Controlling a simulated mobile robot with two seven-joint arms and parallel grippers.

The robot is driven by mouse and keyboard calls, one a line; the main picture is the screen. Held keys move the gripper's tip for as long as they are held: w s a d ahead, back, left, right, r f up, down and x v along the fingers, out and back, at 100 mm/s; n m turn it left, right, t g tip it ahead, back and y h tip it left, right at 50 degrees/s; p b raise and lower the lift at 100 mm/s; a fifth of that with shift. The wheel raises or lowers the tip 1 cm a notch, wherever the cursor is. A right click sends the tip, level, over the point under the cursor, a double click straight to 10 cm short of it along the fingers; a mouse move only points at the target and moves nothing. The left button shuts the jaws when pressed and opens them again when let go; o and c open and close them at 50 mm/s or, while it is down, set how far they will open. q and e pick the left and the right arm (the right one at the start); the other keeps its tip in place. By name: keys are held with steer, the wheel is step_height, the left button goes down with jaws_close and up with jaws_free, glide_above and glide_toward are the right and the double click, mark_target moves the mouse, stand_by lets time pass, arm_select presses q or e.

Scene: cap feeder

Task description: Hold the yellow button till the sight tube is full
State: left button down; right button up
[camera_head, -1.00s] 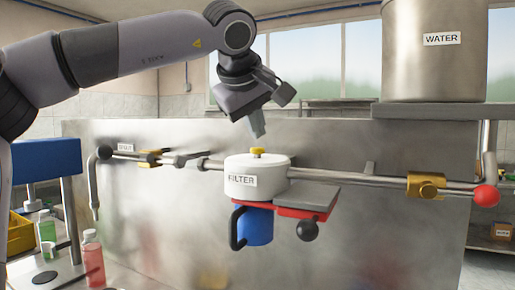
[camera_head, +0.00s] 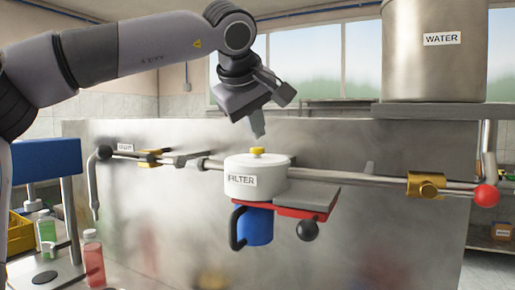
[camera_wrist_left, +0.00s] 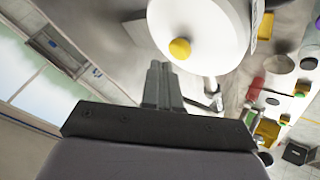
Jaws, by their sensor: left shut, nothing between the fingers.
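The yellow button (camera_head: 257,151) sits on top of the white round filter housing (camera_head: 245,184), labelled FILTER. My left gripper (camera_head: 258,136) is shut and empty, its tips pointing down just above the button with a small gap. In the left wrist view the shut fingers (camera_wrist_left: 157,68) are close to the yellow button (camera_wrist_left: 180,48) on the white housing (camera_wrist_left: 205,25). I cannot make out a sight tube in either view. My right gripper is not in view.
A pipe (camera_head: 360,179) runs through the housing to a brass valve (camera_head: 426,186) and a red knob (camera_head: 486,195). Below the housing are a blue cup (camera_head: 258,226) and a black ball knob (camera_head: 307,230). A WATER tank (camera_head: 430,70) stands right. Bottles (camera_head: 93,258) stand left.

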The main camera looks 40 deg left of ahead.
mark_target(255, 148)
arm_select(q)
steer(key=shift+f, duration=0.15)
steer(key=shift+f, duration=0.25)
steer(key=shift+f, duration=0.5)
stand_by(1.4)
stand_by(0.4)
steer(key=shift+r+p, duration=0.85)
steer(key=shift+r, duration=0.1)
step_height(255, 148, up, 2)
steer(key=shift+r+p, duration=0.15)
steer(key=shift+p, duration=0.25)
steer(key=shift+r, duration=1.3)
